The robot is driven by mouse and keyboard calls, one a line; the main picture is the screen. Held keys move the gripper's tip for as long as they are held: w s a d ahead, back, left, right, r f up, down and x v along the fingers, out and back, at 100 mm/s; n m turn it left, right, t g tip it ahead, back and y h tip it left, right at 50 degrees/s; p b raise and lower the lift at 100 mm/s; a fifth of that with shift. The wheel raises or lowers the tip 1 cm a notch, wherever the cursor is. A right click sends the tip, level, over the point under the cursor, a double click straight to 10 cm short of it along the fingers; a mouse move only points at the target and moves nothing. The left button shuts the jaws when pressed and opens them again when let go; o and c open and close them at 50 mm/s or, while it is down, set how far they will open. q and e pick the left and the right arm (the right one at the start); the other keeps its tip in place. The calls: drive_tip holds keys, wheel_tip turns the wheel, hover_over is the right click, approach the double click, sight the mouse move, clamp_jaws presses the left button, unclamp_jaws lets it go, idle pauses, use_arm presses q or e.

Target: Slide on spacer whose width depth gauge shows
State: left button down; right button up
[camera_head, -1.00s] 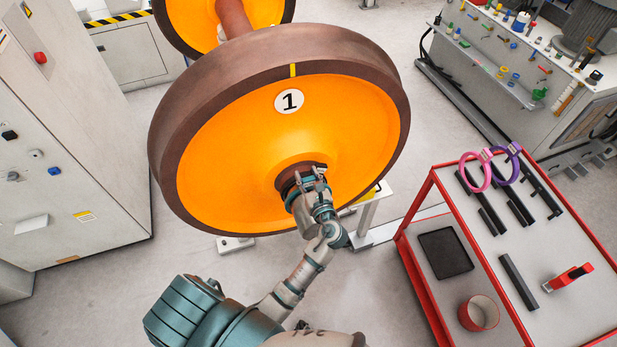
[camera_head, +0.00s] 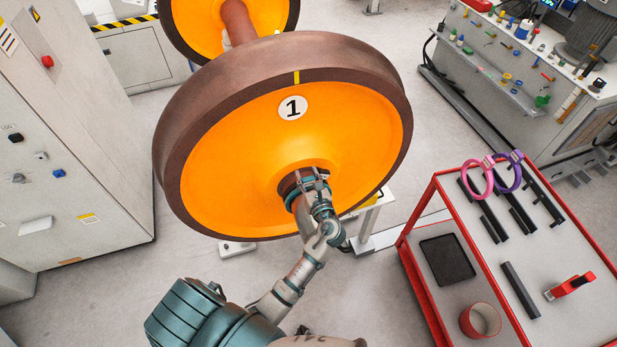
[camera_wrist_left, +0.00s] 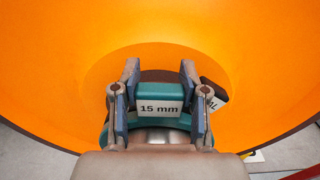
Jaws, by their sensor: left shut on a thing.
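The orange wheel marked 1 (camera_head: 240,160) has a dark hub and axle end at its centre. My left gripper (camera_head: 312,180) is in front of this hub. In the left wrist view my left gripper (camera_wrist_left: 158,95) is shut on a teal spacer (camera_wrist_left: 158,90) whose white label reads 15 mm. A shiny metal surface, seemingly the axle end (camera_wrist_left: 158,137), shows below the label. I cannot tell how far the spacer is around the axle. A pink spacer (camera_head: 466,180) and a purple spacer (camera_head: 518,177) hang at the cart's back. My right gripper is out of view.
The red-framed cart (camera_head: 412,222) at right bears black bars, a black tray (camera_head: 447,260), a red cup (camera_head: 467,325) and a red-handled tool (camera_head: 572,286). A grey cabinet (camera_head: 100,190) stands at left. A workbench (camera_head: 500,80) stands at the back right.

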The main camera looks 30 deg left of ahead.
use_arm(q)
drive_tip(key=c, duration=0.5)
unclamp_jaws()
drive_tip(key=v, duration=1.2)
drive_tip(key=shift+w+d, duration=0.1)
